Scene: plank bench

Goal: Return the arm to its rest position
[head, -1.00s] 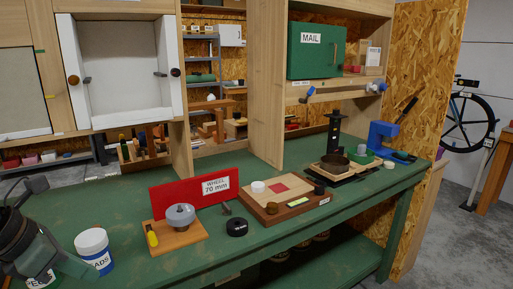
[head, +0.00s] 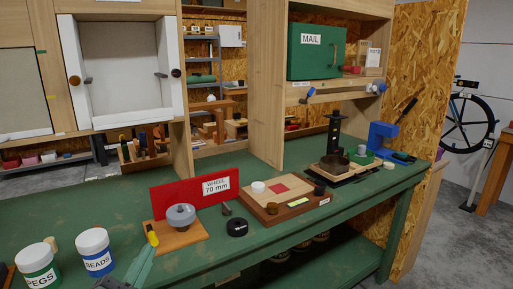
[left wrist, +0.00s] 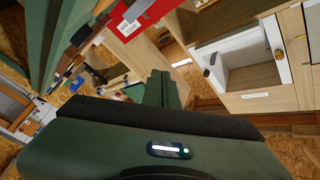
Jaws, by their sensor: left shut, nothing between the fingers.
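My left gripper (head: 146,258) shows at the bottom of the head view, a grey-green shape reaching up from the lower edge. Its tip overlaps the near left corner of a small wooden board in the picture; I cannot tell whether they touch. In the left wrist view its fingers (left wrist: 162,88) are together with nothing between them. The rest of the left arm is outside the head view. My right gripper is not in view.
A PEGS jar (head: 37,267) and a BEADS jar (head: 95,252) stand left of the gripper on the green bench (head: 290,238). A black puck (head: 237,227) and a red WHEEL sign (head: 170,197) are nearby.

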